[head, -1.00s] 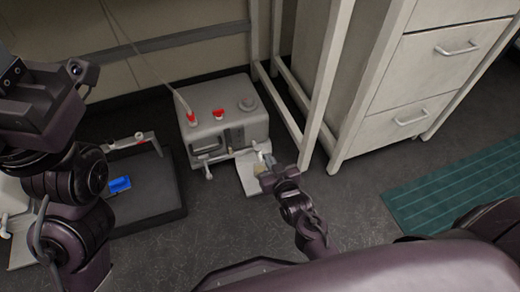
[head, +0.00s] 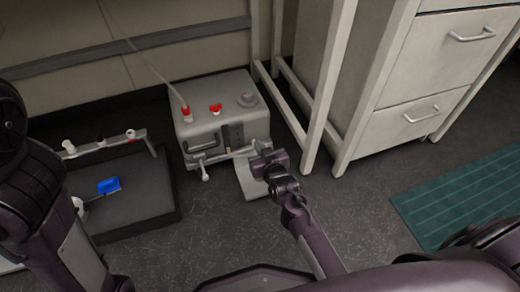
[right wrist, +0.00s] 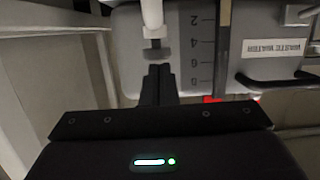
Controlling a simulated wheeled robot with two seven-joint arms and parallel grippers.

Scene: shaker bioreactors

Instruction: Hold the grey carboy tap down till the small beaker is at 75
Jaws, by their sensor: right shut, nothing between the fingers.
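The grey carboy (head: 215,112) stands on the floor in the middle of the head view, with red and grey fittings on top. In the right wrist view its wall (right wrist: 235,55) shows a scale and a label, and a white and grey tap (right wrist: 154,45) is at the top. My right gripper (head: 260,158) is shut and empty at the carboy's front right corner. In the right wrist view its fingertips (right wrist: 159,70) are at the tap's grey end; I cannot tell whether they touch. A pale plate (head: 252,185) lies below. I cannot make out the small beaker.
A dark tray (head: 135,218) with a blue object (head: 109,186) and a pale bar (head: 105,144) is to the left. A drawer cabinet (head: 395,105) and pale frame legs (head: 328,85) are on the right. A green mat (head: 455,190) lies at the right.

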